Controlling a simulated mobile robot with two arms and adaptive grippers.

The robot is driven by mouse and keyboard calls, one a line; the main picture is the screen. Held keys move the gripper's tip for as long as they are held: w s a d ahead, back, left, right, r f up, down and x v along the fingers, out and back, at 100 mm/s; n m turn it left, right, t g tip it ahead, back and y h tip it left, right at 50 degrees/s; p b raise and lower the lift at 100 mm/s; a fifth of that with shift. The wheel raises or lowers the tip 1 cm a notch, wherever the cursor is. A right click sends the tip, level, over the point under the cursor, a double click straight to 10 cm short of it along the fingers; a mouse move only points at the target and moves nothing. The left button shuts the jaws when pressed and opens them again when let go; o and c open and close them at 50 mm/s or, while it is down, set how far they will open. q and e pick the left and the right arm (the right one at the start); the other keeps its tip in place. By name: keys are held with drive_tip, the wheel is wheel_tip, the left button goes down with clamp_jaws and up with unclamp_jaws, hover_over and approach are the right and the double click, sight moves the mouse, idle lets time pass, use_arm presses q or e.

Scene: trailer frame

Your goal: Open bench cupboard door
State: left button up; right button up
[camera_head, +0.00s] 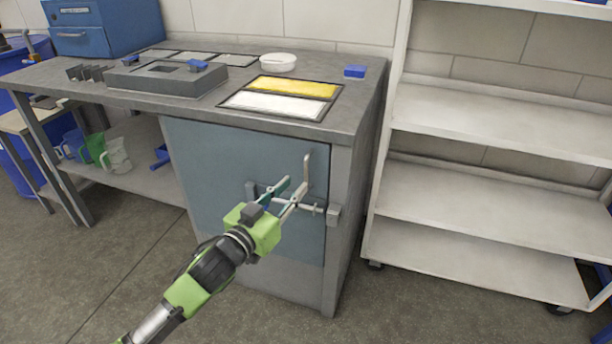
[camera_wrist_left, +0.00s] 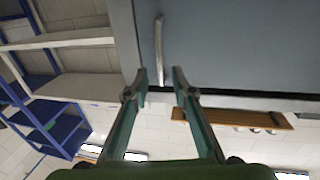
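The cupboard door (camera_head: 215,165) is a blue-grey panel under the right end of the bench and looks closed. A pale vertical bar handle (camera_head: 308,168) is near its right edge. A horizontal metal bolt or latch (camera_head: 318,209) crosses below the handle toward the door frame. My left gripper (camera_head: 296,182) is in front of the door, just below and left of the handle. In the left wrist view, its two fingers (camera_wrist_left: 160,73) are apart, and the handle (camera_wrist_left: 158,45) appears in the gap between the tips. Contact cannot be told. My right gripper is not in view.
The grey bench top (camera_head: 350,95) carries a grey block fixture (camera_head: 165,80), a white dish (camera_head: 278,62) and a yellow-and-white tray (camera_head: 290,88). A white shelf rack (camera_head: 480,195) stands close on the right. The floor before the cupboard is clear.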

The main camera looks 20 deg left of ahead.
sight(305, 175)
use_arm(q)
drive_tip(key=shift+b+x, duration=0.4)
drive_tip(key=shift+x, duration=3.1)
clamp_jaws()
